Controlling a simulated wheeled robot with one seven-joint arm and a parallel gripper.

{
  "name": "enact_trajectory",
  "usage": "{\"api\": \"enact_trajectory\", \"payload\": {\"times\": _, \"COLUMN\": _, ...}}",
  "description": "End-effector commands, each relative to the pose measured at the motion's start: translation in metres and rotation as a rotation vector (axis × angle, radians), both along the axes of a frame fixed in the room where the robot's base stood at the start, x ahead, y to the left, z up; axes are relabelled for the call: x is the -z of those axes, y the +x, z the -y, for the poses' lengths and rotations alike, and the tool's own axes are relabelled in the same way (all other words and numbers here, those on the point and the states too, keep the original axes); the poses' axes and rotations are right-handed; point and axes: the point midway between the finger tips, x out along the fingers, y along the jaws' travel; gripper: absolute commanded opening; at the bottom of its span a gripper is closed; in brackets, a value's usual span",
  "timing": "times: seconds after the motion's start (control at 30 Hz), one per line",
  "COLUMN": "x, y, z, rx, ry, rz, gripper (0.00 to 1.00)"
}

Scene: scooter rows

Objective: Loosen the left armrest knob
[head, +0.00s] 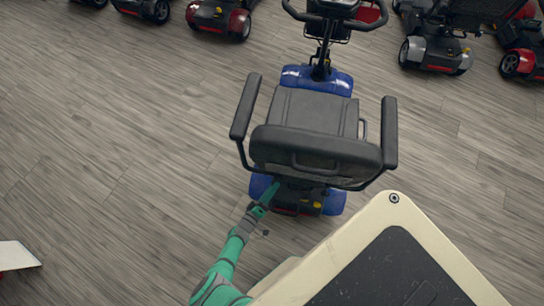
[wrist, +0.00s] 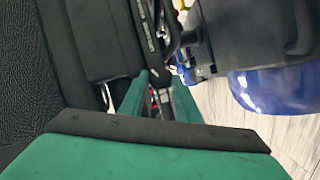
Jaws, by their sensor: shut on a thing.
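The blue mobility scooter stands with the back of its black seat (head: 315,148) towards me. Its left armrest (head: 246,106) is a black pad on the left side of the seat, with a bent tube running down behind the backrest. My green gripper (head: 270,194) is low behind the seat's left rear corner, under the backrest. In the wrist view its two green fingers (wrist: 160,97) reach in beside black seat parts and are shut on a small part between them, at the place of the armrest knob. The knob itself is mostly hidden by the fingers.
A blue rear body panel (wrist: 275,90) of the scooter is close to the right of my fingers. Other scooters (head: 220,17) stand in a row at the back, with more at upper right (head: 437,52).

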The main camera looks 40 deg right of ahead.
Motion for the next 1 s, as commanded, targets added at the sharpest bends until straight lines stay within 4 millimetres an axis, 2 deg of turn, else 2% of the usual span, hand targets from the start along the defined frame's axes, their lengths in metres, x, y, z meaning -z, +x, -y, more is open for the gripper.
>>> {"api": "enact_trajectory", "payload": {"times": 0.37, "x": 0.001, "y": 0.0, "z": -0.002, "rx": -0.001, "ry": 0.0, "rz": -0.005, "gripper": 0.07}}
{"api": "enact_trajectory", "payload": {"times": 0.4, "x": 0.001, "y": 0.0, "z": -0.002, "rx": -0.001, "ry": 0.0, "rz": -0.005, "gripper": 0.32}}
{"api": "enact_trajectory", "payload": {"times": 0.47, "x": 0.001, "y": 0.0, "z": -0.002, "rx": -0.001, "ry": 0.0, "rz": -0.005, "gripper": 0.46}}
{"api": "enact_trajectory", "payload": {"times": 0.5, "x": 0.001, "y": 0.0, "z": -0.001, "rx": -0.001, "ry": -0.001, "rz": -0.005, "gripper": 0.48}}
{"api": "enact_trajectory", "payload": {"times": 0.83, "x": 0.0, "y": 0.0, "z": -0.002, "rx": 0.0, "ry": -0.002, "rz": -0.003, "gripper": 0.48}}
{"api": "enact_trajectory", "payload": {"times": 1.0, "x": -0.002, "y": -0.003, "z": -0.014, "rx": -0.001, "ry": -0.002, "rz": -0.002, "gripper": 0.48}}
